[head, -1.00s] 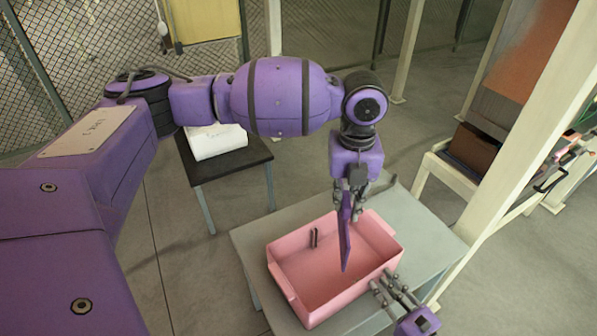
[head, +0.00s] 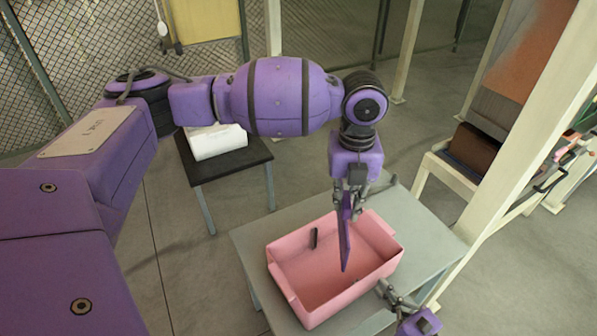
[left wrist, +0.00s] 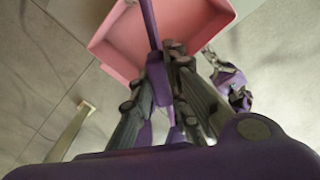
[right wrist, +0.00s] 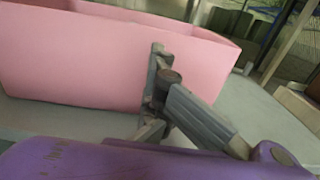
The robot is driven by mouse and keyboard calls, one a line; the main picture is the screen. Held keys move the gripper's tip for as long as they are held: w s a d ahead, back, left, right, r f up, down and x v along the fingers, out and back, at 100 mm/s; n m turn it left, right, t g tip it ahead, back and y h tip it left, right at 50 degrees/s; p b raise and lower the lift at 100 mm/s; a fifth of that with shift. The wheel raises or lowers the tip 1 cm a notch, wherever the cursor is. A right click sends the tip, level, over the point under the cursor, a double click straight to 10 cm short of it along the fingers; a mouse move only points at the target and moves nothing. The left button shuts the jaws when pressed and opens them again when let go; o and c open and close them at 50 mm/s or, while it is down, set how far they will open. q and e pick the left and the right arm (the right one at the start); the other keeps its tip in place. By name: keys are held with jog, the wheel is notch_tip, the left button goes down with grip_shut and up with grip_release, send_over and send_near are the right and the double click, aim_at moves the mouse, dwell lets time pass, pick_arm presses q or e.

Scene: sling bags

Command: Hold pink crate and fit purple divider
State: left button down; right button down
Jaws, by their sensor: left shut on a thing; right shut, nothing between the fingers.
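The pink crate (head: 290,282) stands on a grey table; its wall also fills much of the right wrist view (right wrist: 90,60). The purple divider (head: 345,243) hangs upright over the crate, its lower end overlapping the inside in the head view. Whether it touches the floor I cannot tell. My left gripper (head: 350,195) is shut on the divider's upper part; the left wrist view shows the divider (left wrist: 150,25) between its fingers. A dark slotted piece (head: 314,238) sits on the crate's inner wall. My right gripper (head: 384,289) is shut and empty beside the crate's near right wall.
The grey table (head: 425,235) has bare surface right of the crate. A black stool (head: 230,165) with a white package (head: 215,142) stands behind left. A pale post (head: 500,160) rises at the table's right. A shelf with a brown box (head: 474,147) stands beyond.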

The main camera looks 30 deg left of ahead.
jog(key=v, duration=1.1)
jog(key=shift+s+d, duration=0.15)
jog(key=shift+d, duration=0.15)
